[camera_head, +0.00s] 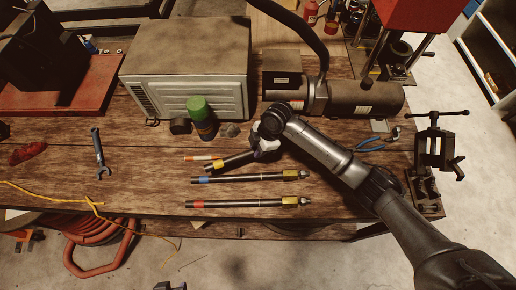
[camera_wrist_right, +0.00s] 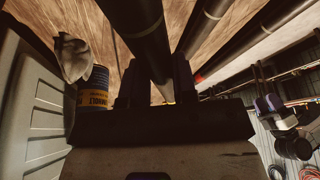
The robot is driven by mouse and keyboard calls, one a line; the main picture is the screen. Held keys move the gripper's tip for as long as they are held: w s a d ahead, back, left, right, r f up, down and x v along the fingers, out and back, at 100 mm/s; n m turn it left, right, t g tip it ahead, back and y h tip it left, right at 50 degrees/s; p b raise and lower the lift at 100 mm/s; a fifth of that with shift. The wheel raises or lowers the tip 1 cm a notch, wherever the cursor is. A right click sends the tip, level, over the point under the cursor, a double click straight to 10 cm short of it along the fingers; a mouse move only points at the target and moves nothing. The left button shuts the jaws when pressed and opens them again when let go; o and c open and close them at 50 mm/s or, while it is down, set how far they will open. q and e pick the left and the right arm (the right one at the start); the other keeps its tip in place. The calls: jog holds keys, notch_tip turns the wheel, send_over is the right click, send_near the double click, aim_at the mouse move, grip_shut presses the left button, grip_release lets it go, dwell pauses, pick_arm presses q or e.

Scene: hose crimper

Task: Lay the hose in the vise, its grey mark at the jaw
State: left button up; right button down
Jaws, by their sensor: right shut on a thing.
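My right gripper (camera_head: 258,151) is shut on a dark hose with a yellow band (camera_head: 232,160), which slants down to the left. In the right wrist view a dark hose (camera_wrist_right: 150,45) runs between the fingers. Another hose end with an orange band (camera_head: 201,157) shows just behind it. A hose with a blue band (camera_head: 240,178) and one with a red band (camera_head: 240,204) lie nearer the front edge, both with brass ends. The vise (camera_head: 433,150) stands at the right end of the bench, away from the gripper. A small dark part at the bottom edge may be my left gripper (camera_head: 170,286).
A green-capped can (camera_head: 201,117) stands beside the grey box (camera_head: 188,68). Blue pliers (camera_head: 375,143) lie between my right arm and the vise. A grey cylinder machine (camera_head: 350,98) is behind my arm. A wrench (camera_head: 99,154) and yellow cord (camera_head: 50,194) lie at left.

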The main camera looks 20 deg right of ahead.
jog(key=shift+f, duration=0.45)
jog(key=shift+f, duration=0.45)
jog(key=shift+f, duration=0.15)
jog(key=c, duration=0.9)
grip_release()
